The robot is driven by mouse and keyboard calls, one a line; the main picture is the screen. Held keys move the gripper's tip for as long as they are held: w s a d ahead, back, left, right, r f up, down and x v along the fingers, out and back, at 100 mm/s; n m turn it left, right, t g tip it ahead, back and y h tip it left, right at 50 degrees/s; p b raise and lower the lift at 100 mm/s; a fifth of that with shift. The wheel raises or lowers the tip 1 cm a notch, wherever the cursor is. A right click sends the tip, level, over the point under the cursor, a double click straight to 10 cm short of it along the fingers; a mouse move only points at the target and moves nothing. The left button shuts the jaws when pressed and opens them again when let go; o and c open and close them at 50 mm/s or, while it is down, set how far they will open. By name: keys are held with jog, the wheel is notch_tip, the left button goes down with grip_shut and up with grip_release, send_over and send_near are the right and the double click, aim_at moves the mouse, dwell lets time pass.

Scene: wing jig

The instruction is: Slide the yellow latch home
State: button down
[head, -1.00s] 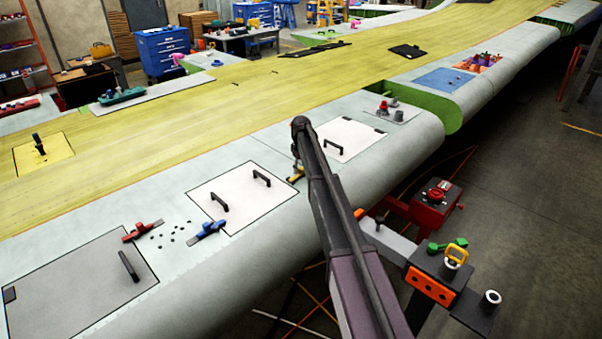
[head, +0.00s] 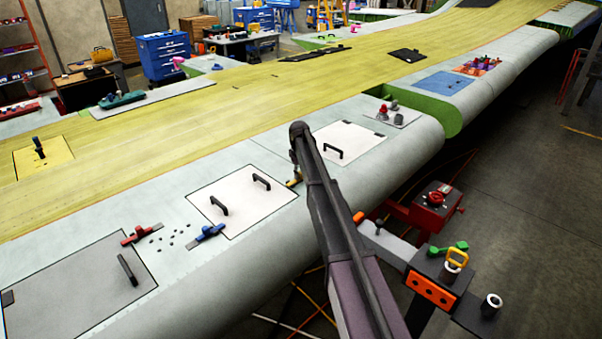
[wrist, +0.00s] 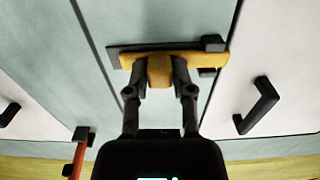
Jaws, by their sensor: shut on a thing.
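The yellow latch (wrist: 190,62) lies along a dark base strip (wrist: 114,52) on the pale green wing skin, in the wrist view. My gripper (wrist: 160,72) is shut on the latch's raised middle knob, one finger on each side. The latch's right end lies between two dark blocks (wrist: 213,43), beside the edge of a white panel. In the head view only a small part of the yellow latch (head: 293,182) shows beside my arm, between two white panels. My arm hides most of the gripper there.
White panels with black handles (wrist: 258,106) lie on both sides of the latch. A red latch (head: 142,234) and a blue latch (head: 207,234) sit further left. A red box (head: 436,199) and a bracket with an orange block (head: 430,288) stand off the wing's front edge.

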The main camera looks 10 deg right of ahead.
aim_at(294, 181)
jog(key=s+a, duration=0.1)
jog(key=a, duration=0.1)
jog(key=shift+s+a, duration=0.3)
jog(key=shift+s, duration=0.1)
jog(key=shift+c, duration=2.4)
grip_release()
jog(key=shift+a, duration=0.1)
jog(key=shift+w+d, duration=0.15)
jog(key=shift+d, duration=0.15)
jog(key=shift+w+d, duration=0.55)
jog(key=shift+d, duration=0.15)
jog(key=shift+w+d, duration=0.65)
jog(key=shift+d, duration=0.25)
jog(key=shift+s+r+p, duration=0.1)
jog(key=shift+r+p, duration=0.5)
jog(key=shift+p, duration=0.05)
notch_tip(294, 181, up, 13)
jog(key=p, duration=1.3)
jog(key=s+f+m+b, duration=0.1)
jog(key=s+f+b, duration=0.4)
jog(key=s, duration=0.6)
jog(key=s+f+m+b, duration=0.2)
jog(key=s+f+b, duration=0.3)
jog(key=s, duration=0.7)
jog(key=s+f+m+b, duration=0.2)
jog(key=s+f+b, duration=0.2)
jog(key=s, duration=0.7)
jog(key=shift+s+a+f+b, duration=0.15)
jog(key=shift+f+b, duration=0.25)
jog(key=shift+b, duration=0.05)
